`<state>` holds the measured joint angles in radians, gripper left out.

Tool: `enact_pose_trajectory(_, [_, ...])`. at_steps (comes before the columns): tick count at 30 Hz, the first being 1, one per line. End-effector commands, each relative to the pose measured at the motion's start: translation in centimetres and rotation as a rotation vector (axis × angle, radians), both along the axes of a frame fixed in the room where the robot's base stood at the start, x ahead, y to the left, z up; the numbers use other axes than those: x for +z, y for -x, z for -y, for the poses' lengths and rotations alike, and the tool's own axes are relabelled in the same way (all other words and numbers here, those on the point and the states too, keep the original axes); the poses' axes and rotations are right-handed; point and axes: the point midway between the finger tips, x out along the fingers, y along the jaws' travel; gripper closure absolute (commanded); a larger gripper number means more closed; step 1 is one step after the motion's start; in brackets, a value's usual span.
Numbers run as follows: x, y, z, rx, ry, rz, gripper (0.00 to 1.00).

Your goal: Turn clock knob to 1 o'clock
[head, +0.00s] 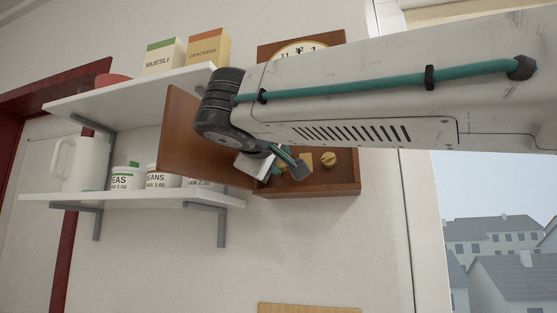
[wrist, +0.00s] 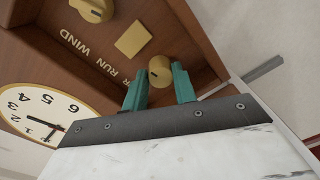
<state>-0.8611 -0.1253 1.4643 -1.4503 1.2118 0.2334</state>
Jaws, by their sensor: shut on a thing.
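A wooden wall clock (head: 258,52) shows behind my arm in the head view. Its white dial (wrist: 45,112) is partly visible and upside down in the wrist view. My gripper (wrist: 158,86) has its two teal fingers on either side of a round brass knob (wrist: 160,70) and is shut on it. The knob has a small dark mark; its exact setting is hard to read. The words WIND and RUN, and a partly hidden word ending in R, are printed nearby. In the head view my gripper (head: 283,163) reaches into the clock's lower part, and its fingers are partly hidden.
A second brass knob (wrist: 92,8) and a brass plate (wrist: 132,40) sit beside the held knob. A wooden panel (head: 178,140) stands out left of my gripper. Shelves (head: 130,95) at left carry boxes, cans and a white jug (head: 88,165). A window is at right.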

Motion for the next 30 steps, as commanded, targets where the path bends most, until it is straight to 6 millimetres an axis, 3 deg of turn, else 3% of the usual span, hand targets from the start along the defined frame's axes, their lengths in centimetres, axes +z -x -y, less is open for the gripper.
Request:
enact_pose_trajectory(18, [0.09,0.00,-0.07,0.001,0.535,-0.195,0.95])
enact_pose_trajectory(30, [0.12,-0.03,-0.10,0.001,0.757,-0.277,0.95])
